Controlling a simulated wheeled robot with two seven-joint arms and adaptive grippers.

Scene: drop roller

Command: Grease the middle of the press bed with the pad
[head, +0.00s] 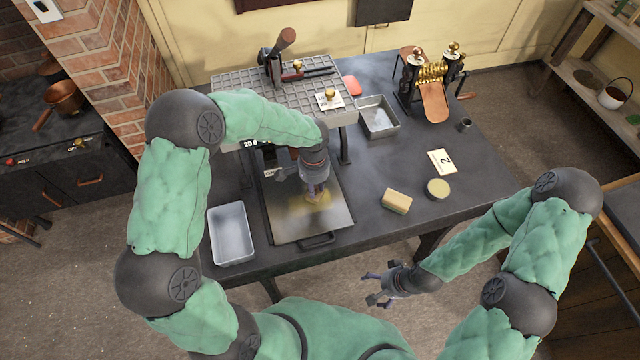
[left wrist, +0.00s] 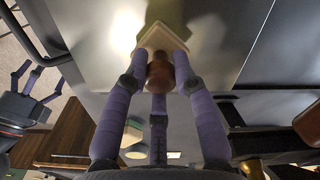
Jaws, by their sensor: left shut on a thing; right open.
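The press bed (head: 285,228) is a flat metal plate with a front handle, under the gridded press frame. My left gripper (head: 314,190) is over the middle of the bed, its fingers shut on the brown knob (left wrist: 160,72) of the pad. The pad (left wrist: 166,40) is a pale square block; it appears to be at the bed surface, though I cannot tell if it touches. In the head view the gripper mostly hides it. A yellowish sheen shows on the bed around it. My right gripper (head: 384,286) is open and empty, off the table's front edge.
An empty pale tray (head: 232,233) stands left of the bed, a metal tray (head: 378,117) behind right. A yellow block (head: 397,201), round tin (head: 438,188) and number card (head: 442,161) lie to the right. A brass roller device (head: 432,75) stands at the back right.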

